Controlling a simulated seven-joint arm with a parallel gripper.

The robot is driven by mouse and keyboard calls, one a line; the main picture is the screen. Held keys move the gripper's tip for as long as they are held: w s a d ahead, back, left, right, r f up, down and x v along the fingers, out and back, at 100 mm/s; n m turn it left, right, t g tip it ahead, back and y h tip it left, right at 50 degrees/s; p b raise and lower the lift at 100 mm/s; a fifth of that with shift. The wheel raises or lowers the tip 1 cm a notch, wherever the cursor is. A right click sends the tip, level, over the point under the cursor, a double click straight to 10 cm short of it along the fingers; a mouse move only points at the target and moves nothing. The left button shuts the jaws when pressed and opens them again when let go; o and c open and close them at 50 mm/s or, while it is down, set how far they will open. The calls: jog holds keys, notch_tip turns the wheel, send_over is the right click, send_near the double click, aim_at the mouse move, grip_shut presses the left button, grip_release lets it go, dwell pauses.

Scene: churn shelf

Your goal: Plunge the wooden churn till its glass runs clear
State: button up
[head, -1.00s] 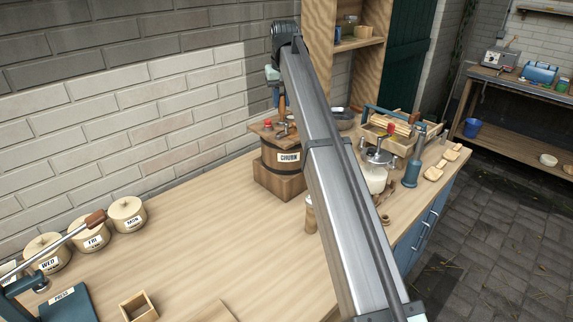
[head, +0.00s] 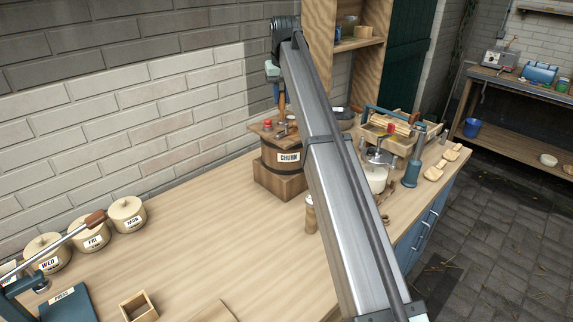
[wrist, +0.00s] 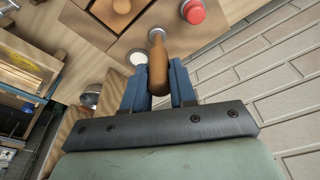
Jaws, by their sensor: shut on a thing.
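The churn (head: 288,158) is a dark wooden tub with a "CHURN" label, standing on a wooden block on the bench near the wall. My gripper (head: 280,92) is above its lid, partly hidden by my arm. In the wrist view my gripper (wrist: 159,88) has its blue fingers closed on both sides of an upright wooden handle (wrist: 158,62), with a grey metal part at its far end. A small round whitish disc with a metal rim (wrist: 138,57) lies beside the handle; it may be the glass. A red knob (wrist: 193,11) is also on the lid.
Lidded day-labelled pots (head: 126,214) and a blue press (head: 68,302) stand at left. The middle of the bench is clear.

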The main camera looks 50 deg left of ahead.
jog(key=shift+d+x, duration=0.15)
jog(key=shift+x, duration=0.8)
jog(key=shift+d+x, duration=0.15)
jog(key=shift+x, duration=0.75)
jog(key=shift+s+f, duration=0.1)
jog(key=shift+s, duration=0.1)
